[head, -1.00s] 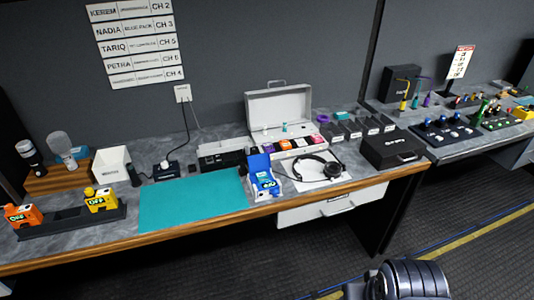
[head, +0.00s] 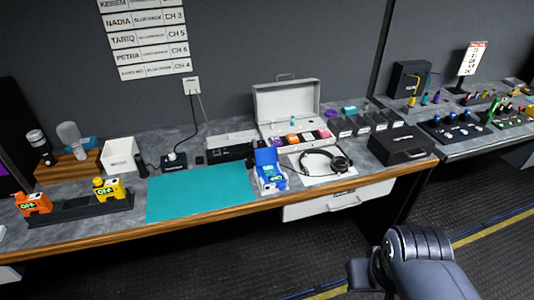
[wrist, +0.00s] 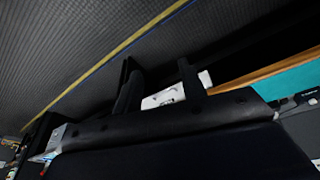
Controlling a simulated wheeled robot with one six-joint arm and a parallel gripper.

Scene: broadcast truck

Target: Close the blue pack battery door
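The blue pack (head: 270,183) stands near the front edge of the long desk, just right of the teal mat, in the head view. A blue panel, seemingly its battery door (head: 265,156), stands raised at the back of the pack. The pack is small here, and the hinge cannot be made out. My gripper (wrist: 157,66) shows in the wrist view with its two dark fingers apart and nothing between them. It is away from the pack, which I cannot make out in the wrist view. In the head view my arm is at the lower right, over the floor.
The teal mat (head: 200,192) lies left of the pack; headphones (head: 327,162) lie to its right. An open white case (head: 287,100) stands behind. A white drawer front (head: 338,201) sits below the desk's wooden edge. A charger (head: 75,210) holds orange and yellow packs. The floor in front is clear.

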